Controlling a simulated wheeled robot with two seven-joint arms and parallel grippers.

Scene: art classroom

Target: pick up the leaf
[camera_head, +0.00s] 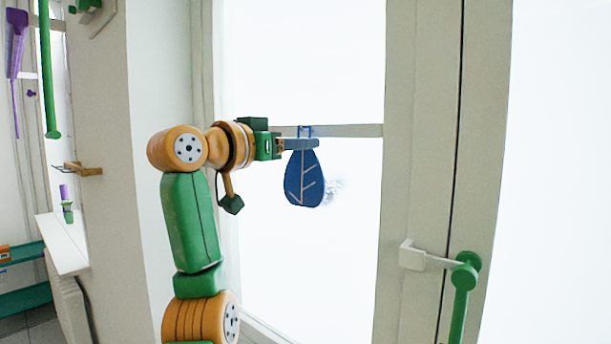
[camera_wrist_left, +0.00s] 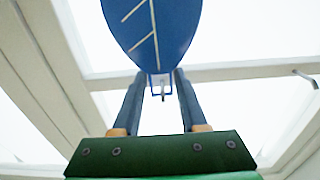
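The leaf (camera_head: 304,180) is a flat blue shape with white veins. It hangs upright by a small blue loop at its top, in front of the window crossbar. My left gripper (camera_head: 302,143) is at the top of the leaf, level with the loop. In the left wrist view, the leaf (camera_wrist_left: 152,28) fills the top middle. The two fingers of the left gripper (camera_wrist_left: 160,78) stand apart on either side of the loop, with a narrow gap showing between them. Whether they touch the loop is hard to tell. My right gripper is out of view.
The pale window crossbar (camera_head: 352,131) runs behind the leaf. A green handle (camera_head: 460,310) on a white bracket sticks out from the frame at right. A white sill (camera_head: 63,243) and a teal shelf (camera_head: 24,298) are at left. The space below the leaf is clear.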

